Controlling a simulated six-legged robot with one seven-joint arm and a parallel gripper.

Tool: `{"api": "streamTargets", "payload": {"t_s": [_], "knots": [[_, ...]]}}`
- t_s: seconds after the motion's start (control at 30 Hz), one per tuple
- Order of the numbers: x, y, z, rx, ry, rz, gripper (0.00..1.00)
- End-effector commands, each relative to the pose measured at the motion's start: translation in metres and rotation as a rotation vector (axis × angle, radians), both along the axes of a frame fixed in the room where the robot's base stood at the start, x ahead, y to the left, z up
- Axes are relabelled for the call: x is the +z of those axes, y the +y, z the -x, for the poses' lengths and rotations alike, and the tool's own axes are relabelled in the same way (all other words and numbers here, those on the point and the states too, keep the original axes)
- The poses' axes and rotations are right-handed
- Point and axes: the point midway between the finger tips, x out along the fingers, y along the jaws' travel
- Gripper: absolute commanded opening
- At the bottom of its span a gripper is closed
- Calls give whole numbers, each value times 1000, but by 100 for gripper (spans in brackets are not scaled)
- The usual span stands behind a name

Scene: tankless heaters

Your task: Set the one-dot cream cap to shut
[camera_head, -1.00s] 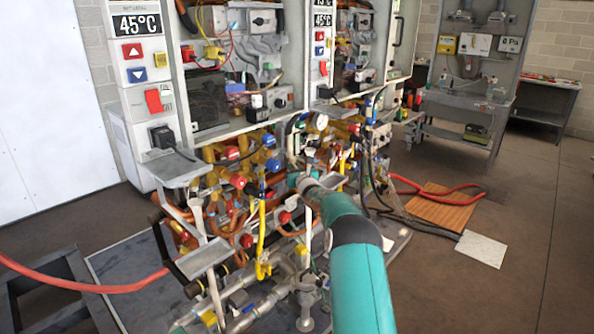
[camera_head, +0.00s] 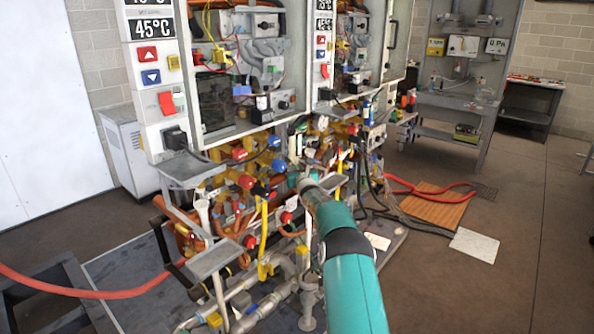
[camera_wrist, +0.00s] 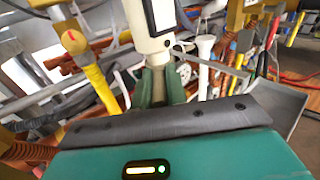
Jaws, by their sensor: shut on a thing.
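In the wrist view, my green gripper (camera_wrist: 158,78) is shut on the lower end of a cream-white cap-like piece (camera_wrist: 143,16), just beyond the fingertips. A white label with a dark frame shows on its right side.
A yellow pipe with an orange-yellow cap (camera_wrist: 74,40) stands close left of my gripper. Pipes and red and blue caps (camera_head: 277,166) crowd the area under the heaters. A grey shelf (camera_head: 210,258) juts out at left. Open floor (camera_head: 490,290) lies to the right.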

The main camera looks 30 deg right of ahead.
Motion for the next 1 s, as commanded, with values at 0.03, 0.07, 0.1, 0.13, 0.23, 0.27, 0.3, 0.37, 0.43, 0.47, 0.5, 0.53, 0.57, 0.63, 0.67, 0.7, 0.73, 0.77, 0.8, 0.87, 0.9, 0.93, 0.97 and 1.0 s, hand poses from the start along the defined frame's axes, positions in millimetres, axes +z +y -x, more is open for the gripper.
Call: {"api": "streamTargets", "payload": {"t_s": [0.03, 0.07, 0.1, 0.13, 0.23, 0.27, 0.3, 0.37, 0.43, 0.47, 0.5, 0.53, 0.57, 0.63, 0.67, 0.7, 0.73, 0.77, 0.8, 0.87, 0.9, 0.93, 0.97, 1.0], "knots": [[0, 1, 0, 1, -1, -1, 0], [0, 1, 0, 1, -1, -1, 0], [0, 1, 0, 1, -1, -1, 0], [0, 1, 0, 1, -1, -1, 0], [0, 1, 0, 1, -1, -1, 0], [0, 1, 0, 1, -1, 0, 18], [0, 1, 0, 0, -1, 0, 26], [0, 1, 0, 0, -1, 0, 36], [0, 1, 0, 0, -1, 0, 36], [0, 1, 1, -1, -1, 0, 36], [0, 1, 1, -1, -1, 0, 36], [0, 1, 1, -1, -1, 0, 36], [1, 1, 1, -1, -1, 0, 36], [1, 1, 1, -1, -1, 0, 36], [1, 2, 1, -1, -1, -1, 36], [1, 2, 2, -1, -1, -1, 36], [1, 2, 3, -1, 0, -1, 36], [1, 3, 4, -1, 0, -1, 36], [1, 3, 6, 0, 1, -1, 36], [1, 4, 10, 1, 0, 0, 36], [1, 5, 13, 1, 1, 0, 36], [1, 6, 16, 0, 1, 0, 36], [2, 7, 19, 0, 0, 0, 36], [1, 7, 24, -1, 2, -1, 36]]}}
